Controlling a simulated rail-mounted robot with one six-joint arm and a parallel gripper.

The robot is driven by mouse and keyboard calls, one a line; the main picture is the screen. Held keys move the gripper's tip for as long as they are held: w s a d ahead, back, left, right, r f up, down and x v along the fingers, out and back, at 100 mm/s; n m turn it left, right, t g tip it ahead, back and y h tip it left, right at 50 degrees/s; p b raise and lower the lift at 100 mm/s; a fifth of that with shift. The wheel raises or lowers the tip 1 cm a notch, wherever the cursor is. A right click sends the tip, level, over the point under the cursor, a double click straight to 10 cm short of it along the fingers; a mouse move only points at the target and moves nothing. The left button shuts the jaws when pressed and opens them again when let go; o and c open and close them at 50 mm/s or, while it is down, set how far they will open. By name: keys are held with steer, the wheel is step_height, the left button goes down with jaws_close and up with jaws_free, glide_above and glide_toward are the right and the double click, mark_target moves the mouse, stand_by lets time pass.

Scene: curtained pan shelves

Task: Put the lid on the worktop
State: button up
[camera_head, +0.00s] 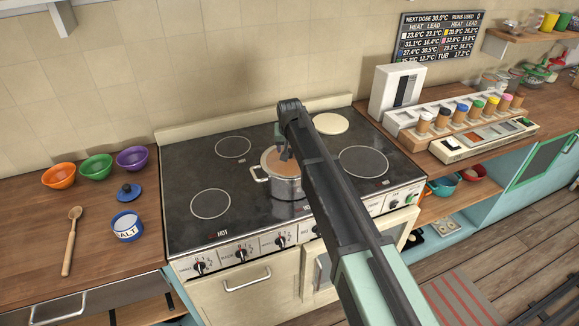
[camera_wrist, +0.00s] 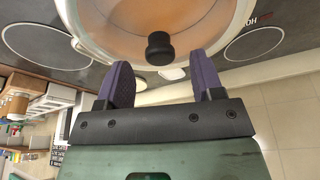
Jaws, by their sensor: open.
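A steel pot (camera_head: 287,187) stands on the black hob, with orange-brown contents. A clear lid (camera_wrist: 112,32) with a black knob (camera_wrist: 159,48) covers it in the wrist view. My gripper (camera_wrist: 164,78) is open and empty, with purple fingers spread apart. The knob shows just beyond the fingertips, roughly between them; I see no contact. In the head view my gripper (camera_head: 284,152) is over the pot, and my arm hides part of it. The wooden worktop (camera_head: 100,218) lies left of the hob. A small blue lid (camera_head: 129,192) lies there.
Orange, green and purple bowls (camera_head: 97,167), a wooden spoon (camera_head: 71,240) and an open salt jar (camera_head: 127,227) stand on the left worktop. A rack of coloured-capped jars (camera_head: 460,117) stands at right. Room is free left of the hob.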

mark_target(289, 151)
steer(key=b+x, duration=0.1)
steer(key=x, duration=0.2)
steer(key=shift+s+r, duration=0.1)
steer(key=shift+r, duration=0.1)
jaws_close()
step_height(289, 151, up, 10)
steer(key=p, duration=1)
